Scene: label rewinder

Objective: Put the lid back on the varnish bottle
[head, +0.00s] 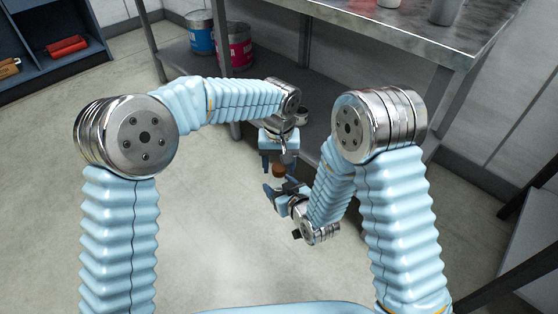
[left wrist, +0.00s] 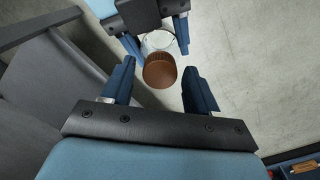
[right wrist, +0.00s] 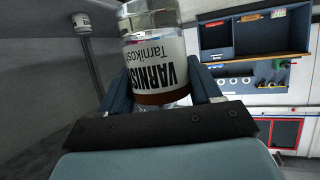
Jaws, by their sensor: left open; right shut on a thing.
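My right gripper (head: 283,184) is shut on a clear varnish bottle with a white label (right wrist: 157,55). A brown band shows low on the bottle between its fingers in the right wrist view. A round brown lid with a ribbed side (left wrist: 160,71) shows in front of the clear glass (left wrist: 158,42) in the left wrist view. It also shows as a small brown spot in the head view (head: 279,170). My left gripper (left wrist: 158,82) is open, its fingers on either side of the lid and apart from it. I cannot tell whether the lid is fully seated.
A metal table (head: 400,30) stands behind at the right, with a lower shelf holding blue (head: 201,33) and red (head: 236,45) cans. A dark shelf unit (head: 50,45) stands at the far left. The floor around my grippers is clear on the left.

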